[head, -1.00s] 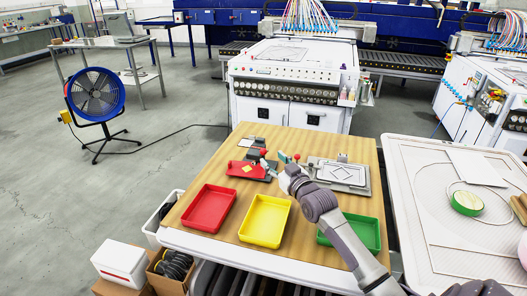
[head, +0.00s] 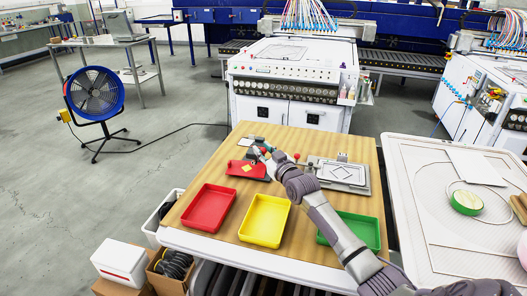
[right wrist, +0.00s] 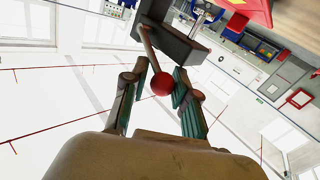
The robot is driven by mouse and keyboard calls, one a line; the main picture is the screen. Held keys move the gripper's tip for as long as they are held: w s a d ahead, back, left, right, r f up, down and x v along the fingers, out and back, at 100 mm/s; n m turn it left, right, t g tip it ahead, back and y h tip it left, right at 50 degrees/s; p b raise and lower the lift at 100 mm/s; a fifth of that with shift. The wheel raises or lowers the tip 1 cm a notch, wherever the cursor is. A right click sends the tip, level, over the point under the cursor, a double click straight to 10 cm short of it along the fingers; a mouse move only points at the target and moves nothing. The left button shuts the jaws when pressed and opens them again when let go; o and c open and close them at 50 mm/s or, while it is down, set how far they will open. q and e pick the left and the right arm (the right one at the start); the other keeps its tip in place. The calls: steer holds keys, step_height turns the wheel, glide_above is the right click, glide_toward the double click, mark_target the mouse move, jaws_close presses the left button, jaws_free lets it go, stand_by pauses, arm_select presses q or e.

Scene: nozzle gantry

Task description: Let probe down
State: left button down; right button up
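My right gripper (head: 260,151) is at the back of the wooden table, just above a red plate with a yellow diamond (head: 247,169). In the right wrist view, its two fingers (right wrist: 160,88) stand apart on either side of a red ball knob (right wrist: 161,83). The knob is on a thin rod that joins a dark grey block (right wrist: 172,42). A gap shows on the left of the knob; contact with the right finger is unclear. In the head view the gripper hides this knob. I cannot make out a probe tip. My left gripper is not in view.
A second red knob (head: 296,156) stands to the right, beside a grey fixture with a diamond-marked plate (head: 343,174). Red (head: 208,208), yellow (head: 265,220) and green (head: 357,230) trays line the front; my right arm passes over the green one. A white machine (head: 292,85) stands behind.

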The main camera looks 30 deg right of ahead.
steer(key=shift+a+f, duration=0.1)
jaws_close()
